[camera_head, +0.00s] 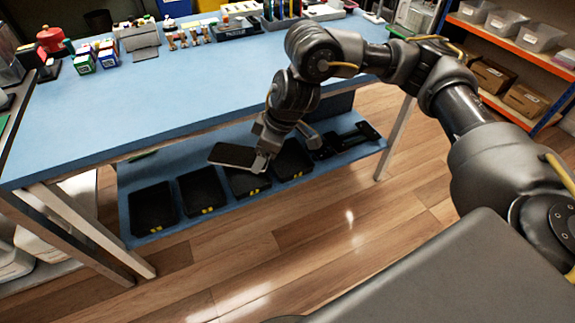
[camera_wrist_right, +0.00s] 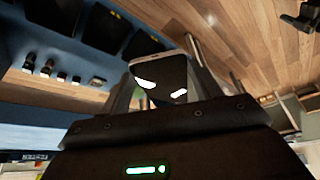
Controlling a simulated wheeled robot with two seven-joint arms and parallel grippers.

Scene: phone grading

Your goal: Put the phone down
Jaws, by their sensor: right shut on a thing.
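The phone (camera_head: 232,155) is a dark slab with a pale edge, held above the trays on the lower shelf in the head view. My right gripper (camera_head: 263,160) is shut on its right end. In the right wrist view the phone (camera_wrist_right: 160,75) shows bright reflections and sits between the fingers. Black trays with yellow marks stand in a row on the lower blue shelf, including the far left tray (camera_head: 153,209), the second tray (camera_head: 202,190) and one partly under the phone and gripper (camera_head: 246,183). My left gripper is not in view.
The blue worktop (camera_head: 190,95) overhangs the back of the lower shelf (camera_head: 125,200). Coloured boxes (camera_head: 96,56) and small tools stand along its far edge. A table leg (camera_head: 396,138) stands right of the shelf. Wooden floor (camera_head: 300,225) lies open in front.

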